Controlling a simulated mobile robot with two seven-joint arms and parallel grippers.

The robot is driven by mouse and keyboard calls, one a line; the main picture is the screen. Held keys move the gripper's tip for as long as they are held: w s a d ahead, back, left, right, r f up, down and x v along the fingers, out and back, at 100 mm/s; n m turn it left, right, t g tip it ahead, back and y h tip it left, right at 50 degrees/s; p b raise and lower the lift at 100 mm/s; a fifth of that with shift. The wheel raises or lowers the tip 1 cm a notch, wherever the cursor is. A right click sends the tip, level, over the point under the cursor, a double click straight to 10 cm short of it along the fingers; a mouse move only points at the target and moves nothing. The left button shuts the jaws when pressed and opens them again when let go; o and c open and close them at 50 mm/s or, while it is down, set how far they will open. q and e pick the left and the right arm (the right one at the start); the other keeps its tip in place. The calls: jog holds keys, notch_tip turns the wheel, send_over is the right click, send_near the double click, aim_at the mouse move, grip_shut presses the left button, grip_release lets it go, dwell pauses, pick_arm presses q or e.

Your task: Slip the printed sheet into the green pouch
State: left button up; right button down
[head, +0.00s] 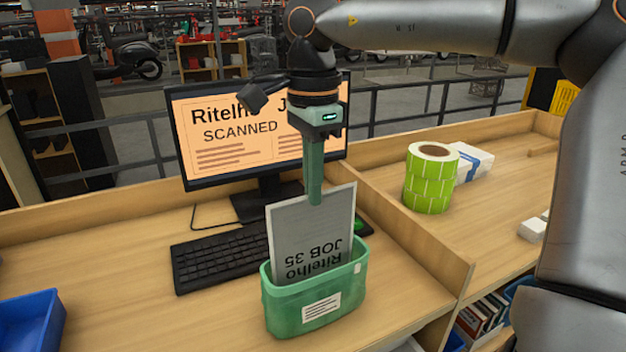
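The printed sheet (300,239) is grey, with "Ritelho JOB 35" showing upside down near its lower end. It stands nearly upright, its lower end inside the green pouch (317,308) and hidden by the front wall. Most of the sheet shows above the rim. The pouch stands open at the top on the desk, with a white label on its front. My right gripper (315,196) points down from above, its green fingers shut on the sheet's top edge. My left gripper is not in view.
A monitor (228,142) reading "SCANNED" and a black keyboard (219,257) are behind and left of the pouch. A blue bin (31,322) is at the front left. A wooden divider (413,236) runs right of the pouch, with a green label roll (430,178) beyond it.

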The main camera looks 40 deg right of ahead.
dwell(0.3)
jog(key=c, duration=1)
grip_release()
notch_tip(320, 180, up, 6)
jog(key=p, duration=0.5)
jog(key=shift+p, duration=0.4)
jog(key=shift+r+p, duration=0.5)
jog(key=shift+r, duration=0.45)
